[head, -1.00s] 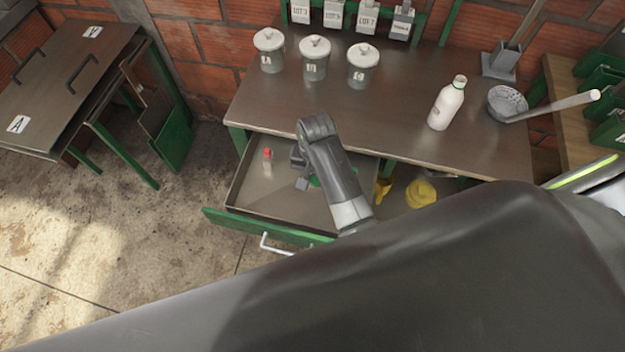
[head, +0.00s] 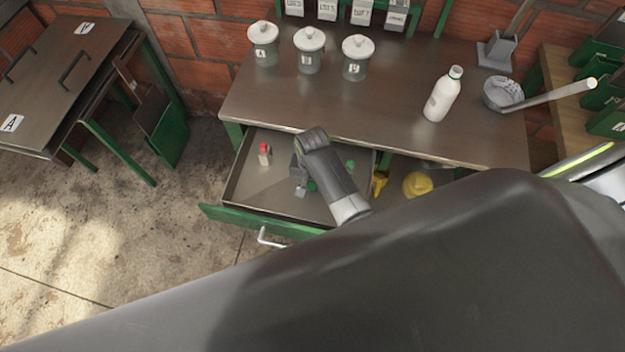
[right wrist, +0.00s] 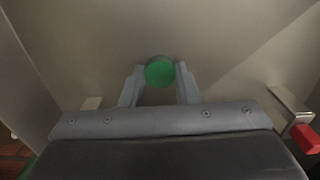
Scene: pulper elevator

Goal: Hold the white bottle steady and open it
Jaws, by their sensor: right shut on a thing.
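The white bottle (head: 442,97) stands upright on the right part of the table, with a light cap and a thin green ring at its neck. No gripper touches it. My right gripper (head: 300,184) is down in the open drawer, left of and below the bottle. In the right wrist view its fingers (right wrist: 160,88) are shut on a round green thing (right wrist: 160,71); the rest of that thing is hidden. My left gripper is not in view.
The open drawer (head: 240,192) also holds a small red-topped container (head: 264,154). Several lidded jars (head: 310,52) stand at the table's back left. The table's middle is clear. Yellow things (head: 417,184) sit below the table.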

